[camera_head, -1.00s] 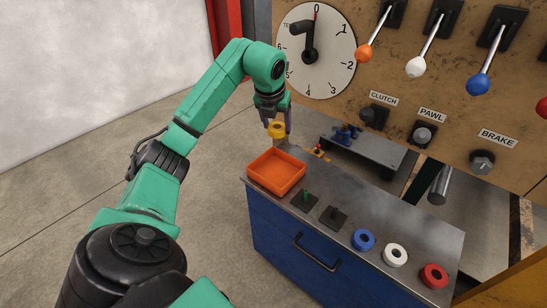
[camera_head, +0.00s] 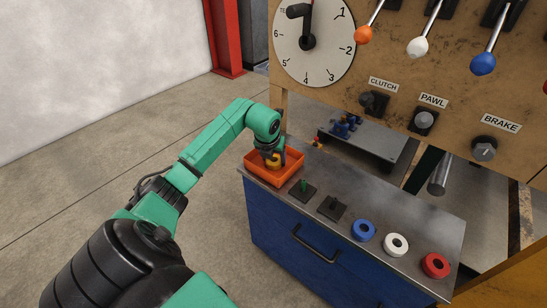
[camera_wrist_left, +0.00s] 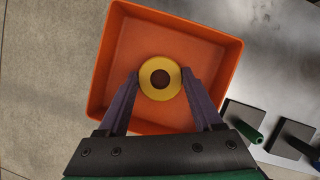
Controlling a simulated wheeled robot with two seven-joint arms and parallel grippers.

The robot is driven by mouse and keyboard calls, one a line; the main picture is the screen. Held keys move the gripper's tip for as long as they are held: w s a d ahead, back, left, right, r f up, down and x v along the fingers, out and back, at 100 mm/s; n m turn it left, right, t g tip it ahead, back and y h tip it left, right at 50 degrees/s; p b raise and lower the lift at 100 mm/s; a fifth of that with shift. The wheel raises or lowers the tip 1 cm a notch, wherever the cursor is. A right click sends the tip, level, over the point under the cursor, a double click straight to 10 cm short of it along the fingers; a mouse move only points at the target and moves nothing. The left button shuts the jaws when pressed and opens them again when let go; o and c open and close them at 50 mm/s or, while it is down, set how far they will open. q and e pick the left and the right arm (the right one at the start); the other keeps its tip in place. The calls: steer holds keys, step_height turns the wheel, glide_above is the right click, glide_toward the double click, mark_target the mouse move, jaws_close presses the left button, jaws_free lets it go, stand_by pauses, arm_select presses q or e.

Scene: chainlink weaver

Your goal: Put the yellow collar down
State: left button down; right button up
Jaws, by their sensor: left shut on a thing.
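The yellow collar (camera_head: 272,161) is a thick ring with a dark central hole. It is inside the walls of the orange tray (camera_head: 289,173) in the head view; I cannot tell whether it touches the tray floor. My left gripper (camera_head: 272,158) reaches down into the tray and is shut on the collar. In the left wrist view the collar (camera_wrist_left: 160,78) sits between the two fingertips of my left gripper (camera_wrist_left: 161,84), with the orange tray (camera_wrist_left: 177,26) around and beneath it. My right gripper is not in view.
Two dark square bases, one with a green peg (camera_head: 303,186), stand right of the tray on the blue cabinet's grey top. Blue (camera_head: 364,230), white (camera_head: 396,245) and red (camera_head: 435,265) collars lie further right. A panel with a dial (camera_head: 312,45) and levers rises behind.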

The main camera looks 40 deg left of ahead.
arm_select(q)
steer(key=shift+c, duration=0.2)
jaws_free()
steer(key=shift+f, duration=0.1)
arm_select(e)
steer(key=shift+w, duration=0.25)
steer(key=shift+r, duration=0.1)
arm_select(q)
steer(key=shift+r, duration=0.25)
steer(key=p+v, duration=0.1)
steer(key=v, duration=1.1)
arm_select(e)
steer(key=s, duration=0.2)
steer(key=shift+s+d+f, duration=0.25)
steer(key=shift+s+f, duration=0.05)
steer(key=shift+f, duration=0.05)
arm_select(q)
steer(key=shift+f, duration=0.1)
